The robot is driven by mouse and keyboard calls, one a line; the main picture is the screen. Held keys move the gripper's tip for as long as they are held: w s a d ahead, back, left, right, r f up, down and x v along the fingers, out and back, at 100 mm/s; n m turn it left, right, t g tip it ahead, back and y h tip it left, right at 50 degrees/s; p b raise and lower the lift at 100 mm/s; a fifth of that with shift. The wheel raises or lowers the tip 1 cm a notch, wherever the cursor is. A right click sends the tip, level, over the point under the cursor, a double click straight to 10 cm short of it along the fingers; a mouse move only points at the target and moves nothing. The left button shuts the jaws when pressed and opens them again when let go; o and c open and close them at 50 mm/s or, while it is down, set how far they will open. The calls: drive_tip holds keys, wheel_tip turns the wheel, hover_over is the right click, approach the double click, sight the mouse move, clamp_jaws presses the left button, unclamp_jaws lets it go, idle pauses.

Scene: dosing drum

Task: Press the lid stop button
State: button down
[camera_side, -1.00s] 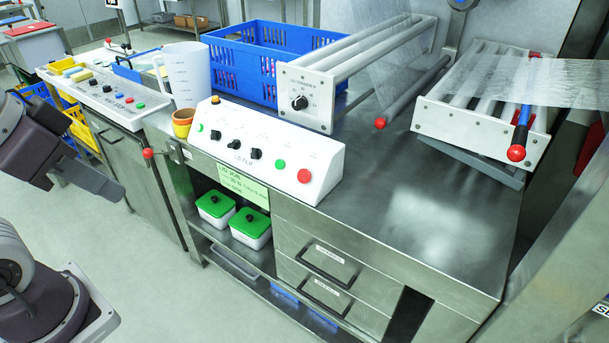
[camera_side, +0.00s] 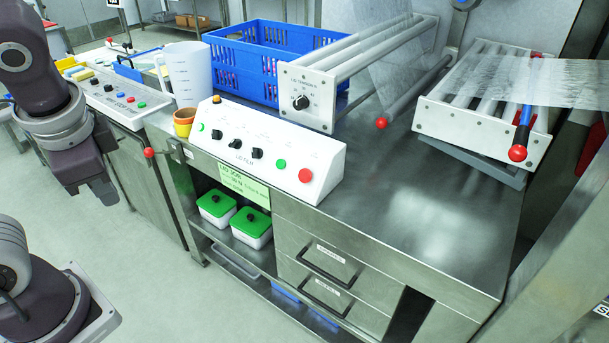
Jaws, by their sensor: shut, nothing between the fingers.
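The white control box (camera_side: 262,175) labelled for lid film stands at the front edge of the steel bench. At its right end is a round red button (camera_side: 305,175), with a green button (camera_side: 281,163) to its left. Three black knobs sit further left on the same face. My gripper (camera_side: 106,198) points down at the left of the picture, in front of the left cabinet. It is shut and empty, well to the left of the box and touching nothing visible.
A second panel (camera_side: 112,100) with buttons is at the left. A red-knobbed lever (camera_side: 149,153) juts from the bench front. The bench top (camera_side: 400,190) right of the box is clear.

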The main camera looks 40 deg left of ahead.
sight(305, 175)
drive_tip(key=w+a+f+m+t+y, duration=0.1)
drive_tip(key=w+a+f+m+y, duration=0.15)
drive_tip(key=w+m+y, duration=0.35)
drive_tip(key=w+a+f+m+t+y, duration=0.1)
drive_tip(key=w+a+m+y, duration=0.3)
drive_tip(key=w+m, duration=0.3)
drive_tip(key=w+d+f+m+t+h, duration=0.2)
drive_tip(key=w+d+f+m+t, duration=0.2)
drive_tip(key=w+d+m+t, duration=0.2)
drive_tip(key=w+d+f+m+t+h, duration=0.3)
drive_tip(key=w+d+f+m+t, duration=0.2)
drive_tip(key=m, duration=0.6)
drive_tip(key=w+d+t, duration=0.2)
drive_tip(key=w+d, duration=0.1)
drive_tip(key=d, duration=0.1)
drive_tip(key=shift+t, duration=0.3)
drive_tip(key=shift+w+a, duration=0.1)
drive_tip(key=w+f, duration=0.5)
drive_tip(key=w, duration=0.2)
drive_tip(key=shift+w+f, duration=0.1)
